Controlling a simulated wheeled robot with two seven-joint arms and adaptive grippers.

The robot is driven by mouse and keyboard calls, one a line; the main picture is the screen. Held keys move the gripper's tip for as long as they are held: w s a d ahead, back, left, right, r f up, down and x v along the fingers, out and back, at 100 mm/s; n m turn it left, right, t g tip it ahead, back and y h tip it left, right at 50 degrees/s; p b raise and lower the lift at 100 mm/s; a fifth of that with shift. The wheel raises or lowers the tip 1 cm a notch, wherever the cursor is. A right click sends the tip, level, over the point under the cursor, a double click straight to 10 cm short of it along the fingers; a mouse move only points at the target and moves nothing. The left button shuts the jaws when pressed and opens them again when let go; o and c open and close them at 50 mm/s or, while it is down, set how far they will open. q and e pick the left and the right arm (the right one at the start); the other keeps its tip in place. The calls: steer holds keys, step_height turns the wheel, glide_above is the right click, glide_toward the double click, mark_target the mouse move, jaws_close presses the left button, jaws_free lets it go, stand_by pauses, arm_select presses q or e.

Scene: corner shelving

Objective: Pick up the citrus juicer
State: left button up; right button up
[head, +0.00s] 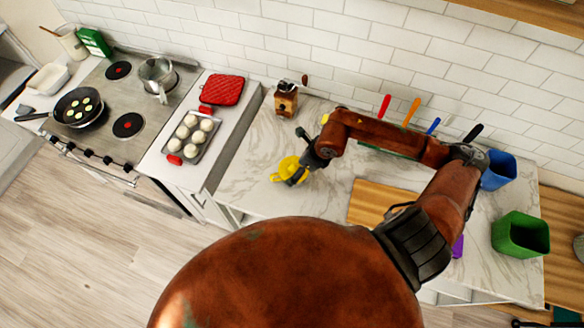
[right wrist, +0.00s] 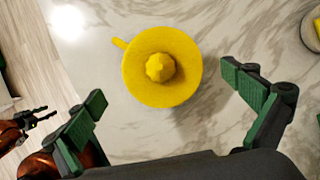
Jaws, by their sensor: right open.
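The yellow citrus juicer (head: 287,165) sits on the marble counter, near its left end. In the right wrist view the juicer (right wrist: 182,86) is seen from above, a round dish with a ribbed cone in the middle and a small handle at upper left. My right gripper (head: 301,164) is over the juicer and hides part of it in the head view. Its green-padded fingers (right wrist: 168,92) are wide apart, with the juicer showing between and beyond them, not gripped. My left gripper (right wrist: 38,117) shows small at the left edge of the right wrist view; its opening is unclear.
A coffee grinder (head: 286,101) stands behind the juicer near the wall. A wooden board (head: 368,203), a blue cup (head: 499,171) and a green container (head: 520,235) are to the right. A stove (head: 135,88) is at left. The counter around the juicer is clear.

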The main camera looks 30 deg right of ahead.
mark_target(294, 171)
steer(key=p+x, duration=0.1)
steer(key=x, duration=0.3)
steer(key=shift+w, duration=0.2)
steer(key=shift+w+f+p, duration=0.3)
steer(key=shift+w+f, duration=0.05)
steer(key=shift+f, duration=0.2)
steer(key=shift+s+a+f, duration=0.1)
steer(key=shift+s+f, duration=0.1)
steer(key=shift+s, duration=0.15)
steer(key=shift+w+f, duration=0.1)
steer(key=shift+w, duration=0.1)
steer(key=shift+c, duration=0.8)
steer(key=shift+s, duration=0.15)
steer(key=c, duration=0.6)
arm_select(q)
steer(key=shift+w+r, duration=0.15)
steer(key=shift+r, duration=0.8)
arm_select(e)
steer(key=c, duration=0.7)
